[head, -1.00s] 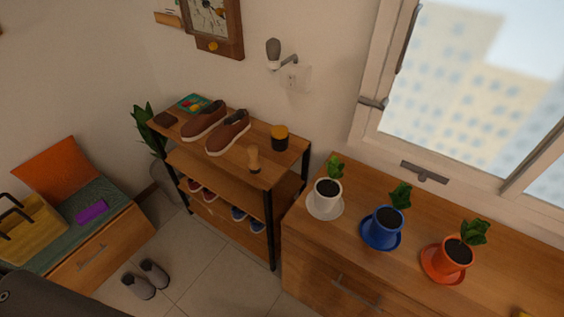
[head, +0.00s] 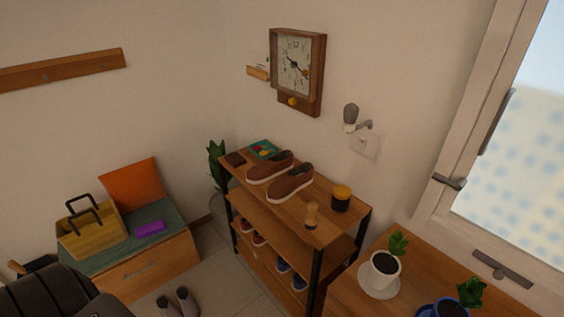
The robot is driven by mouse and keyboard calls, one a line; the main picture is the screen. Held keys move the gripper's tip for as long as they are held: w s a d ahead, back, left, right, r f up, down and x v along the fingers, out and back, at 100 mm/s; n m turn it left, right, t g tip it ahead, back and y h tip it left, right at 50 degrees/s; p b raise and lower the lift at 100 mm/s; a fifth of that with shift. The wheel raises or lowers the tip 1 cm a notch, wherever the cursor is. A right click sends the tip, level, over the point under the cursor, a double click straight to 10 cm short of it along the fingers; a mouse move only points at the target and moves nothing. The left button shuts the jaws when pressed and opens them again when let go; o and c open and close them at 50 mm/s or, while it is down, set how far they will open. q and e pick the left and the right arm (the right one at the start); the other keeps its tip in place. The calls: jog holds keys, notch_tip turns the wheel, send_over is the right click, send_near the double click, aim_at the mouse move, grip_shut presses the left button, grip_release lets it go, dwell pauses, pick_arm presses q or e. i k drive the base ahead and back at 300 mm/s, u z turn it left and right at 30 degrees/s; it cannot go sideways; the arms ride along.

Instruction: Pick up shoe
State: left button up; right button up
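Two brown shoes with pale soles stand side by side on the top board of the wooden shoe rack (head: 335,196). The nearer brown shoe (head: 291,183) is to the right of the farther brown shoe (head: 269,167). Lower boards hold a dark red pair (head: 252,232) and a blue pair (head: 291,274). A grey pair (head: 179,303) stands on the floor. Neither of my grippers is in view. A dark part at the lower left looks like my own body.
The rack top also holds a dark jar (head: 341,198), a small wooden brush (head: 311,213) and a colourful box (head: 264,150). A bench (head: 150,262) with a basket (head: 91,233) is at left. A cabinet (head: 405,284) with potted plants is at right.

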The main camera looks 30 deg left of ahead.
aim_at(270, 166)
jog(key=u, duration=2.2)
jog(key=i, duration=1.3)
jog(key=z, duration=2.9)
